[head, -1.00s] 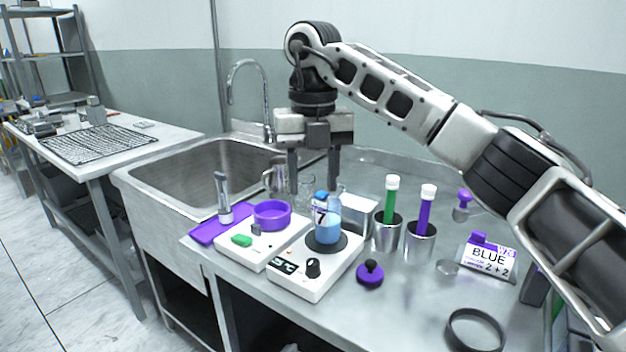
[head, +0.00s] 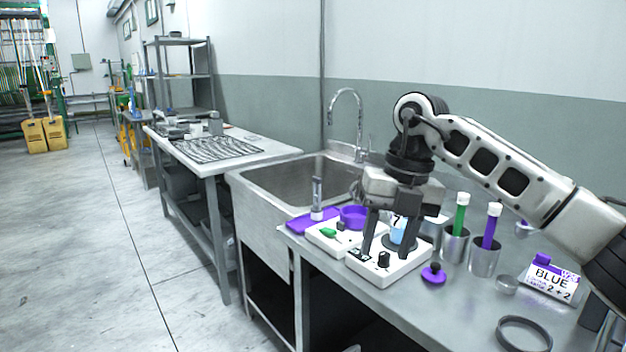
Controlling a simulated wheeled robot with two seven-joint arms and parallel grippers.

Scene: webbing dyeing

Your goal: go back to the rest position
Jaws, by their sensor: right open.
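My right gripper (head: 382,246) points down, with its two fingers apart and nothing seen between them. It hangs in front of the white hotplate device (head: 407,272) and hides part of it. A beaker of blue liquid (head: 399,232) marked 7 stands on the device, partly hidden by the fingers. Whether the fingers touch anything there I cannot tell. My left gripper is not in view.
A purple bowl (head: 353,216) and purple tray (head: 312,222) lie left of the gripper. Metal cups hold a green tube (head: 460,212) and a purple tube (head: 491,226). A BLUE label (head: 551,277) and black ring (head: 524,335) lie right. The floor (head: 90,240) at left is clear.

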